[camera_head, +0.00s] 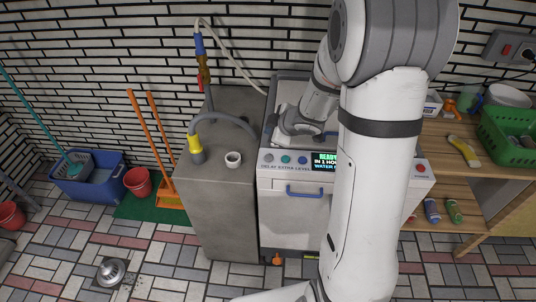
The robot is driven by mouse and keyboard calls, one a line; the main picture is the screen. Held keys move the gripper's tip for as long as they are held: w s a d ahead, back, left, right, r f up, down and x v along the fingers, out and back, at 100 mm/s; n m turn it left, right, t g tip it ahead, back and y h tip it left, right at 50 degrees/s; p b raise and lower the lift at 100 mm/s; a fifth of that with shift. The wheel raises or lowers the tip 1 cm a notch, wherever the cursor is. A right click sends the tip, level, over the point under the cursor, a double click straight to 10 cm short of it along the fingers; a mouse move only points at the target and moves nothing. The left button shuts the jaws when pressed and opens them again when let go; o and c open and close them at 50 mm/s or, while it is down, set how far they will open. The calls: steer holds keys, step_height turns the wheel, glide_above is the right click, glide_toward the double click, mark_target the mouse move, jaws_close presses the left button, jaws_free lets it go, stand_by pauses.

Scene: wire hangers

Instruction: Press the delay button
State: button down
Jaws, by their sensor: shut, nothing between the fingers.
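A white appliance (283,212) with a sloped front panel stands against the wall. The panel has a row of buttons above the words "DELAY EXTRA LEVEL". The delay button (268,157) is the grey-white one at the far left, with a teal button (286,159) and a blue button (303,160) to its right. The display (324,161) reads "READY IN 1 HOUR" with a line on water, partly covered by my arm. My gripper (271,132) is over the appliance's left top, just above and behind the delay button in the picture. It is shut and empty; contact with the button cannot be made out.
A red button (421,169) is at the panel's right. A blue handle (304,192) is below the buttons. A wooden shelf (455,172) with a green basket stands right. My arm hides the panel's middle.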

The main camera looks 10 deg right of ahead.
steer(key=b, duration=0.8)
glide_above(271, 159)
step_height(271, 159, down, 8)
steer(key=shift+w+r, duration=0.1)
steer(key=shift+f+b, duration=0.35)
steer(key=shift+f, duration=0.1)
stand_by(1.4)
steer(key=shift+f, duration=0.45)
steer(key=shift+f+b, duration=0.4)
steer(key=shift+b, duration=0.15)
stand_by(0.3)
steer(key=shift+r, duration=0.1)
steer(key=shift+r+p, duration=0.75)
steer(key=shift+p, duration=0.2)
steer(key=shift+r, duration=0.1)
